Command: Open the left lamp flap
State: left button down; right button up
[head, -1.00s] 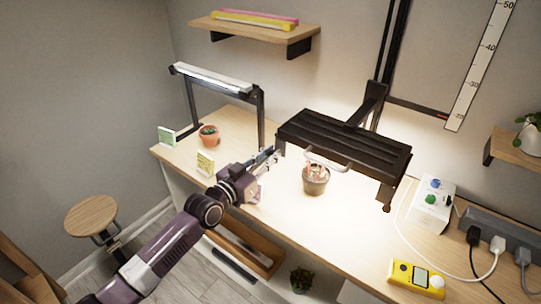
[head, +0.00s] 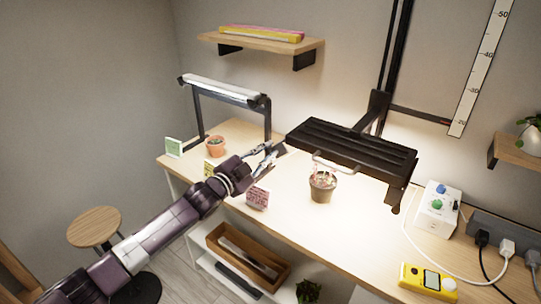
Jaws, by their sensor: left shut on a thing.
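The black grow lamp (head: 350,148) hangs over the desk and shines down on it. Its left flap (head: 284,149) is a small dark plate at the lamp's left end, partly hidden by my fingers; its exact angle is hard to tell. My left gripper (head: 273,154) reaches up from the lower left and is shut on the left flap's edge. At the lamp's right end the right flap (head: 398,196) hangs down. A pale handle bar (head: 333,164) runs along the lamp's front. My right gripper is not in view.
A potted plant (head: 322,187) stands under the lamp. A pink card (head: 257,197) stands below my wrist, and a yellow card (head: 209,169) is partly behind my arm. A smaller lamp (head: 224,90) stands at left over a cactus pot (head: 215,146).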

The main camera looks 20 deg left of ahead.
pick_arm(q)
jog(key=shift+w+a+r+m+p, duration=0.1)
jog(key=shift+a+r+m+p, duration=0.25)
jog(key=shift+m, duration=0.6)
jog(key=shift+w+a+r+m+p, duration=0.1)
jog(key=shift+r+m+p, duration=0.3)
jog(key=shift+m, duration=0.6)
jog(key=shift+w+a+r+m+p, duration=0.1)
jog(key=shift+a+r+m+p, duration=0.15)
jog(key=shift+r+m, duration=0.5)
jog(key=shift+f+m, duration=0.25)
jog(key=shift+m, duration=0.05)
jog(key=c, duration=1.9)
grip_release()
jog(key=shift+s, duration=0.2)
jog(key=v, duration=1.1)
jog(key=shift+s+a, duration=0.15)
jog(key=shift+s, duration=0.25)
